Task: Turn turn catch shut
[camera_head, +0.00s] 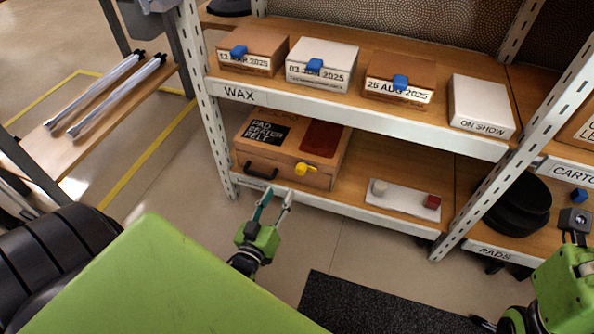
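A yellow turn catch (306,169) sits on the front face of a wooden box (328,157) on the lower shelf. Its lever appears to lie roughly sideways; its exact angle is too small to tell. My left gripper (279,192) is in front of and below the box, near the shelf's front edge. Its two fingers are apart with nothing between them, and it appears clear of the catch. My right arm shows at the lower right, without visible fingers.
A white plate (403,199) with a pale knob and a red knob lies right of the box. The upper shelf edge (350,117), marked WAX, runs above it. A metal post (207,99) stands at the left. Black round pads (515,207) are at the right.

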